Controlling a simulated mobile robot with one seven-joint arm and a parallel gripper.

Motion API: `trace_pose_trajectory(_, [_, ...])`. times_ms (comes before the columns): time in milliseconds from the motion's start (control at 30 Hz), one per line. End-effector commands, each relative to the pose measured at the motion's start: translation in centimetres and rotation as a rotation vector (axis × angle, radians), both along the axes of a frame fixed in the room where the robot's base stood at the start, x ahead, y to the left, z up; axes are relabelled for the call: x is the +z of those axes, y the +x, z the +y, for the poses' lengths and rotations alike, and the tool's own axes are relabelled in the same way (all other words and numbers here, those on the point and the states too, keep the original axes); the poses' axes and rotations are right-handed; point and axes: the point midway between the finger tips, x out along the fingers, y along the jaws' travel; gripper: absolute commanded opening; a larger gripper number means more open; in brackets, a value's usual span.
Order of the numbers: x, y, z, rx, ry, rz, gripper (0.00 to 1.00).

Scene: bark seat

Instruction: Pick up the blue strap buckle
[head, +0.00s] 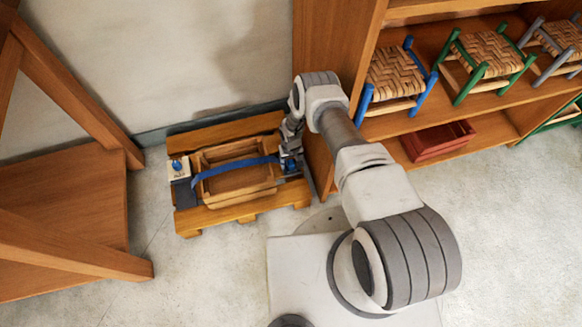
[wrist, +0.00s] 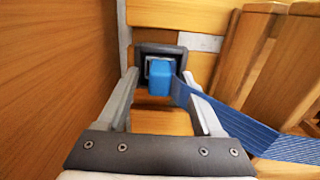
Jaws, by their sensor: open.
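The blue strap buckle (wrist: 160,78) sits in a dark square frame with a metal plate, near the middle of the wrist view. In the head view it shows as a small blue spot (head: 291,165) at the right end of the wooden pallet. A blue strap (wrist: 235,125) runs from it to the lower right; in the head view the strap (head: 232,169) crosses a wooden crate (head: 238,193). My gripper (wrist: 161,92) is open, with one finger on each side of the buckle in the picture. Whether the fingers touch it I cannot tell.
A wooden panel (wrist: 55,80) stands close on the left in the wrist view. The pallet (head: 215,218) lies against the wall. A shelf unit (head: 330,60) with woven stools and a red tray (head: 437,141) stands right, a wooden frame (head: 70,215) left.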

Motion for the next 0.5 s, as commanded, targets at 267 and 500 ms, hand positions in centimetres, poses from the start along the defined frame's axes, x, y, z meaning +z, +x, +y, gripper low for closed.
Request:
trace_pose_trajectory(267, [0.11, 0.01, -0.02, 0.0, 0.0, 0.0, 0.33])
trace_pose_trajectory(500, [0.11, 0.01, -0.01, 0.0, 0.0, 0.0, 0.0])
